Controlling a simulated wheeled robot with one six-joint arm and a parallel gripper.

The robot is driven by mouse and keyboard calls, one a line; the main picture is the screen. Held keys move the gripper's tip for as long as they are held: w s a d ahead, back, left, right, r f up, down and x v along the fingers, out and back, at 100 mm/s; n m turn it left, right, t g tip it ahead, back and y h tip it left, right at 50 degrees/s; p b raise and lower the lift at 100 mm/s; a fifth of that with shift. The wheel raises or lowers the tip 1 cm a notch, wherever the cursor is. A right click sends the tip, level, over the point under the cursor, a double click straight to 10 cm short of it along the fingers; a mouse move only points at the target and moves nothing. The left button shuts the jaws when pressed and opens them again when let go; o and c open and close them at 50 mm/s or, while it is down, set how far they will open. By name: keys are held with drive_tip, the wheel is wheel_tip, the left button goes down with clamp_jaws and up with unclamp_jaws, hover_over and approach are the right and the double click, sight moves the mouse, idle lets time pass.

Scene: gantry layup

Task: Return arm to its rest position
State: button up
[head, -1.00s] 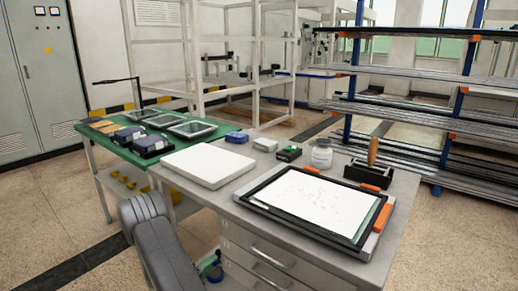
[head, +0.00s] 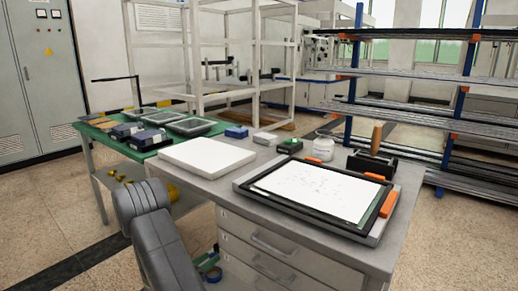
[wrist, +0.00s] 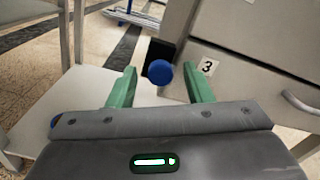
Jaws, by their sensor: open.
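My gripper (wrist: 160,86) shows in the wrist view with its two green fingers spread apart and nothing clasped between them. A blue round knob-like thing (wrist: 160,72) shows between and beyond the fingertips; how far off it is, I cannot tell. Past the fingers are a pale panel (wrist: 60,105) and a grey drawer cabinet with a label "3" (wrist: 208,66). In the head view, my grey arm link stands low at the left of the grey workbench (head: 385,240); the gripper cannot be made out clearly there.
On the bench are a white slab (head: 207,157), a black-framed board with a white sheet (head: 315,190), a jar (head: 324,148) and a dark block with a wooden handle (head: 372,163). A green-topped table (head: 96,135) stands left. Open floor lies at lower left (head: 40,215).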

drive_tip(key=shift+m+b, duration=1.1)
drive_tip(key=shift+m, duration=0.4)
drive_tip(key=shift+s+d, duration=0.1)
